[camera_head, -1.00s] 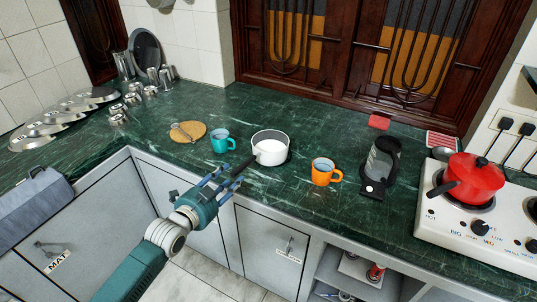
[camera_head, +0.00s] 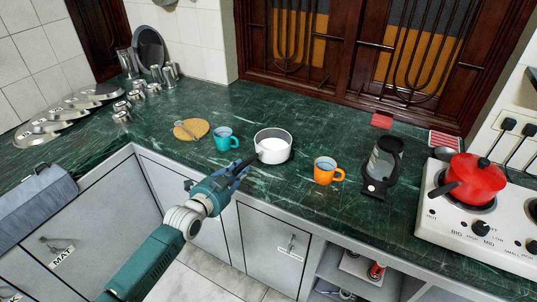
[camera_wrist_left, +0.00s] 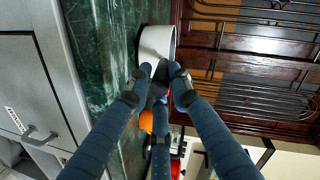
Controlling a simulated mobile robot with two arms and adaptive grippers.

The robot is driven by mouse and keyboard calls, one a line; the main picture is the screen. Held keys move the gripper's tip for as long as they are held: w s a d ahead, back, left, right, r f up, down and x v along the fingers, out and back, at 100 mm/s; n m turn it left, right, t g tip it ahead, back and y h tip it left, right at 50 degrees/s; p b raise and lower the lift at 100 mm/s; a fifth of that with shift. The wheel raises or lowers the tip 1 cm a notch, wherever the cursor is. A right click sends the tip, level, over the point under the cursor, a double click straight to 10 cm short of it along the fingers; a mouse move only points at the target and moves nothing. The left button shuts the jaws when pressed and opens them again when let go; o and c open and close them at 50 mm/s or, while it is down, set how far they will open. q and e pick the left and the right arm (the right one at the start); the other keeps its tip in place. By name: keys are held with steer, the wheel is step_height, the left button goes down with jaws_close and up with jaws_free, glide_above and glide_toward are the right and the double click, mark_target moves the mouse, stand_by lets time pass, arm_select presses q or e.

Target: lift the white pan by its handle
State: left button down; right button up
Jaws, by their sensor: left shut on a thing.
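The white pan (camera_head: 273,150) stands upright on the green counter, between the teal mug and the orange mug. Its dark handle points toward the front left, to my left gripper (camera_head: 240,170). The gripper is at the counter's front edge, its fingers closed on the handle, which they mostly hide in the head view. In the left wrist view the fingers (camera_wrist_left: 160,80) meet around the dark handle, just beside the pan's white wall (camera_wrist_left: 157,43). The pan appears to rest on the counter. My right gripper is in no view.
A teal mug (camera_head: 223,139) stands close to the pan's left. An orange mug (camera_head: 325,171) stands to its right, then a dark jug (camera_head: 381,165). A red pot (camera_head: 474,177) sits on the white stove (camera_head: 450,222). A round wooden board (camera_head: 191,129) lies left of the teal mug.

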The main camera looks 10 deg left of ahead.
arm_select(q)
steer(key=shift+r, duration=0.25)
steer(key=shift+r+b, duration=0.45)
steer(key=shift+r, duration=4.5)
